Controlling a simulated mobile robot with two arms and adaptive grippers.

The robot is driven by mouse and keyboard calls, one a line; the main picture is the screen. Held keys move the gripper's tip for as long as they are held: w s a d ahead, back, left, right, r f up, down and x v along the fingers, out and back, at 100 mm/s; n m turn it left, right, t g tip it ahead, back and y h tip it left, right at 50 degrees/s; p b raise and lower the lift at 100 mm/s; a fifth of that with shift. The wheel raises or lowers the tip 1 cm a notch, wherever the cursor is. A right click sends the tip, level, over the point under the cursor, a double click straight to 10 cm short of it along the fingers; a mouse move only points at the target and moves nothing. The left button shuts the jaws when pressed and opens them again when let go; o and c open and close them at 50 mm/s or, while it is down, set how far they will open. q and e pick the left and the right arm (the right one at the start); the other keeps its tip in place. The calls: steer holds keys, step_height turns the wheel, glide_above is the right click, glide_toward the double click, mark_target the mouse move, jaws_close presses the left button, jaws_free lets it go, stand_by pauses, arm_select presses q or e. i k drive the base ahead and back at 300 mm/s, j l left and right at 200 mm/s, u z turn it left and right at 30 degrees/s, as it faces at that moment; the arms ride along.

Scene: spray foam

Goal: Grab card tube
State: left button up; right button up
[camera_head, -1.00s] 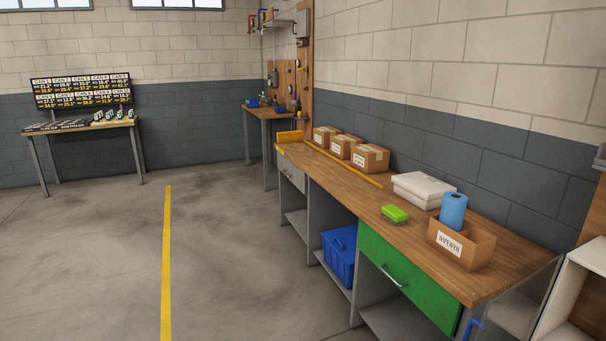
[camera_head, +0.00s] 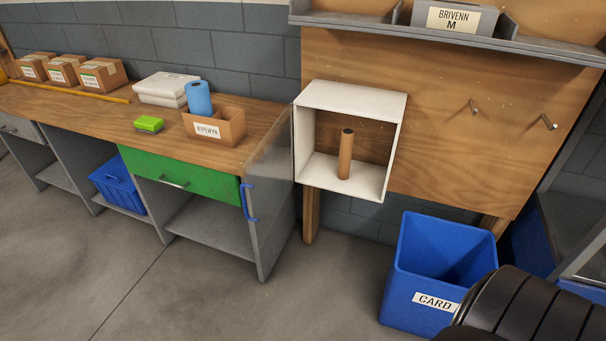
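The card tube (camera_head: 346,155) is a brown cylinder with a dark open top. It stands upright inside a white open-fronted box cabinet (camera_head: 388,157) fixed to the wooden wall panel. Nothing touches the tube except the shelf floor under it. A black ribbed part at the lower right looks like part of my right arm. Neither gripper shows in the view, so their fingers cannot be seen.
A blue bin (camera_head: 402,283) labelled CARD stands on the floor below and right of the cabinet. A workbench (camera_head: 90,108) with a green drawer (camera_head: 190,175) is left. Hooks (camera_head: 549,122) stick out of the panel (camera_head: 450,150). Floor before the bench is clear.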

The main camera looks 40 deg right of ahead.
mark_target(347, 134)
steer(key=i+j+z, duration=0.1)
steer(key=z, duration=0.35)
steer(key=i+j+z, duration=0.1)
steer(key=z, duration=0.4)
steer(key=i+j+z, duration=0.1)
steer(key=z, duration=0.35)
steer(key=j+z, duration=0.25)
steer(key=z, duration=0.25)
steer(key=i+j+z, duration=0.1)
steer(key=j+z, duration=0.15)
steer(key=j, duration=0.8)
steer(key=j+z, duration=0.3)
steer(key=j, duration=0.7)
